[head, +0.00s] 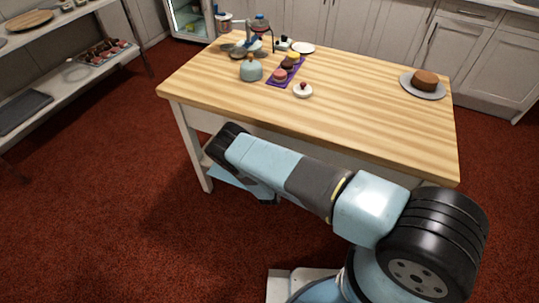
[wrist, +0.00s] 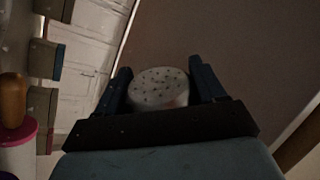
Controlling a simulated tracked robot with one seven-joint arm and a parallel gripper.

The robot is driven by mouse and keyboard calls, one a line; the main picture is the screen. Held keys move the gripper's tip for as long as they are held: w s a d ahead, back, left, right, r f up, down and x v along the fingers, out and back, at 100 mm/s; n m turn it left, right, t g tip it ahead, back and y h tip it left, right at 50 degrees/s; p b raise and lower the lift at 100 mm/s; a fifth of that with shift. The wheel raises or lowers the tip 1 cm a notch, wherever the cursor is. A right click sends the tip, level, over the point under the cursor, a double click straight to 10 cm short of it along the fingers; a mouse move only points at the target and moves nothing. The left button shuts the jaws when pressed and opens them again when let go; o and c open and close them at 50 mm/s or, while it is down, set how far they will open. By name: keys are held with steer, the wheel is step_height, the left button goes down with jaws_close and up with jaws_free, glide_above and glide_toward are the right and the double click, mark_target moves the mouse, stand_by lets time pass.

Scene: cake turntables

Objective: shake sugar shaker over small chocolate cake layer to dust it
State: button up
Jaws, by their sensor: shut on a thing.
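The small chocolate cake layer (head: 425,79) is brown and round. It sits on a grey plate (head: 409,91) at the right end of the wooden table in the head view. My gripper (wrist: 160,76) shows in the wrist view with its two dark fingers on either side of the sugar shaker (wrist: 159,87). The shaker has a pale, round, perforated top that faces the camera, and the gripper is shut on it. The rest of its body is hidden. In the head view my arm reaches left along the table's front edge, and the gripper and shaker cannot be made out there.
The wooden table (head: 350,103) is clear between its middle and the cake. Shelves (head: 65,72) stand at far left.

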steer(key=shift+w+d, duration=0.25)
steer(key=shift+d, duration=0.1)
steer(key=shift+s+f, duration=0.35)
steer(key=shift+f, duration=0.05)
steer(key=w+a+r, duration=0.1)
steer(key=w+a, duration=0.1)
steer(key=w, duration=0.4)
steer(key=shift+a+r+v, duration=0.1)
steer(key=shift+r+v, duration=0.05)
steer(key=shift+v, duration=0.75)
steer(key=shift+a+r+v, duration=0.1)
steer(key=shift+r+v, duration=0.05)
steer(key=shift+v, duration=0.75)
steer(key=shift+a+r+v, duration=0.1)
steer(key=shift+r+v, duration=0.05)
steer(key=shift+v, duration=0.75)
